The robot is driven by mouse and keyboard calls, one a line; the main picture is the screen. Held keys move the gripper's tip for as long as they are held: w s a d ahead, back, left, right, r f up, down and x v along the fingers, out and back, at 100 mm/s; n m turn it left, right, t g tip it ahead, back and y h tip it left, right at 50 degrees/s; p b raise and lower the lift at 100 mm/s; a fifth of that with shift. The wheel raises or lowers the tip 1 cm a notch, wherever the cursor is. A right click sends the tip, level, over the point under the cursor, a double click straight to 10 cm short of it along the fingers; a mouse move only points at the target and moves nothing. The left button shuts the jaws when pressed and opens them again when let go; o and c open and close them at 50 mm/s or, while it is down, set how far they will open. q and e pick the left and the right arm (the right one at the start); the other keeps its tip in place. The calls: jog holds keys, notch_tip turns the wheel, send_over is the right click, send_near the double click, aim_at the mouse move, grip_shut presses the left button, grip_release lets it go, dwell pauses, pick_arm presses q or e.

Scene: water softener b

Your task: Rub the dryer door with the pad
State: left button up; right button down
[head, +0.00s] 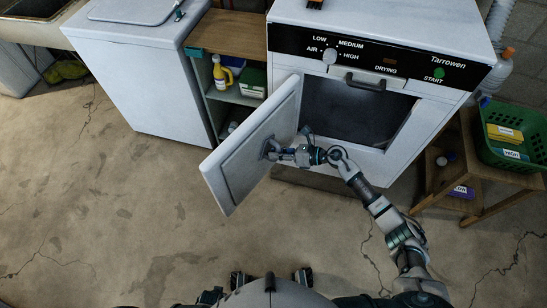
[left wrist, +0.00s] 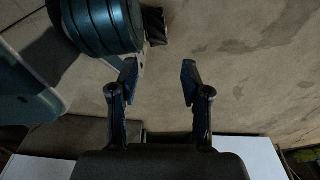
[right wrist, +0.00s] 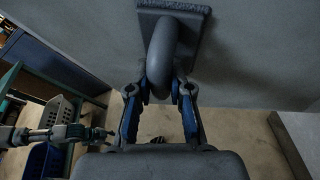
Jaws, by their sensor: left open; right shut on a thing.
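The dryer door (head: 247,152) is a white panel swung open to the left of the dryer's opening. My right gripper (head: 282,153) is at the door's inner face. In the right wrist view the right gripper (right wrist: 160,88) is shut on the curved handle of the grey pad (right wrist: 196,32). The pad lies at the grey-white door surface; I cannot tell whether it presses on it. In the head view the pad (head: 267,147) is small and partly hidden by the gripper. My left gripper (left wrist: 157,78) is open and empty above the floor; the head view does not show it.
The white dryer (head: 420,120) has a dark opening beside the door. A white machine (head: 140,85) and a shelf (head: 230,96) with bottles stand left. A wooden stand (head: 470,165) with a green basket (head: 515,150) stands right. The floor in front is clear.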

jog(key=shift+w+d, duration=0.25)
jog(key=shift+w, duration=0.1)
jog(key=shift+w+d+f+b, duration=0.25)
jog(key=shift+w+d+b, duration=0.65)
jog(key=shift+b, duration=0.3)
pick_arm(q)
jog(key=s+f, duration=0.1)
jog(key=f, duration=0.2)
jog(key=shift+s+a, duration=0.15)
jog(key=shift+s, duration=0.25)
pick_arm(e)
jog(key=shift+w+d+r, duration=0.1)
jog(key=shift+w+r, duration=0.1)
jog(key=shift+w, duration=0.05)
pick_arm(q)
jog(key=shift+w, duration=0.1)
pick_arm(e)
jog(key=shift+s+d, duration=0.1)
jog(key=shift+s+d, duration=0.25)
jog(key=shift+d, duration=0.05)
pick_arm(q)
jog(key=shift+w+d+r+p, duration=0.2)
jog(key=shift+w+r+p, duration=0.15)
jog(key=shift+r+p, duration=0.15)
pick_arm(e)
jog(key=shift+s+d, duration=0.75)
jog(key=shift+d, duration=0.25)
jog(key=shift+s+d, duration=0.75)
jog(key=shift+d, duration=0.25)
